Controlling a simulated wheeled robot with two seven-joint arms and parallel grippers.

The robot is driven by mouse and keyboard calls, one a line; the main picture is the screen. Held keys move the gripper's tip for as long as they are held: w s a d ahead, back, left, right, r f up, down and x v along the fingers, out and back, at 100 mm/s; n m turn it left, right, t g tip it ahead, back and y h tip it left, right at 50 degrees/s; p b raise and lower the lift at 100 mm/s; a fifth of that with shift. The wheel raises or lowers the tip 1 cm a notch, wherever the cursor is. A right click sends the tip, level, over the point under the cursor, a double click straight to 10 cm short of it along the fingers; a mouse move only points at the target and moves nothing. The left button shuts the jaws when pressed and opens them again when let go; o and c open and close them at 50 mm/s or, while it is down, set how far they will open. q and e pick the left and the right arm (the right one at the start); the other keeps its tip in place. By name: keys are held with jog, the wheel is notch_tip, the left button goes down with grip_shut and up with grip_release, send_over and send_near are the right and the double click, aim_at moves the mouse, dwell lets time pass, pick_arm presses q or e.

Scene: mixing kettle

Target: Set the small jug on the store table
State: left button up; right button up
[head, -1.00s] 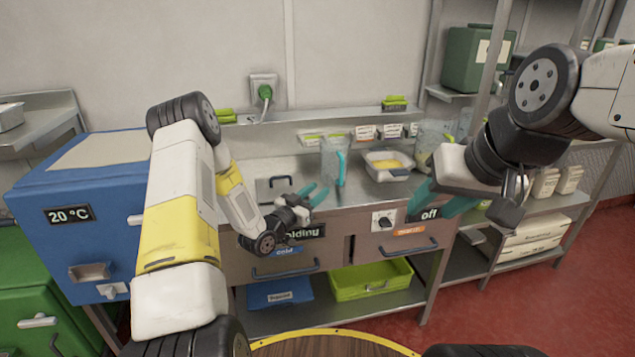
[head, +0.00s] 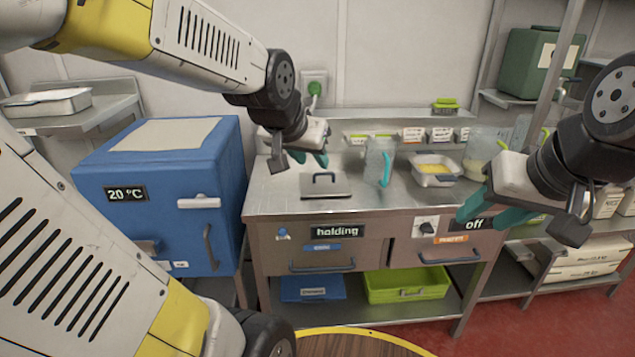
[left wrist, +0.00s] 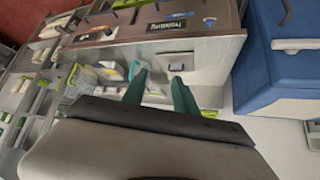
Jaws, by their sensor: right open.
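A clear jug with a teal handle (head: 376,158) stands upright on the steel counter (head: 350,200). A second clear jug with a green handle (head: 482,150) stands further right, partly behind my right gripper. I cannot tell which is the small jug, or which surface is the store table. My left gripper (head: 318,158) is above the counter's back left, left of the teal-handled jug and apart from it. In the left wrist view its teal fingers (left wrist: 159,92) are spread with nothing held. My right gripper (head: 480,212) is open and empty in front of the counter's right side.
A shelf rack stands right.

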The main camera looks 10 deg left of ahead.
pick_arm(q)
jog(key=s+d+g+h, duration=0.1)
jog(key=s+d+g, duration=0.1)
jog(key=s, duration=1)
jog(key=shift+n, duration=0.4)
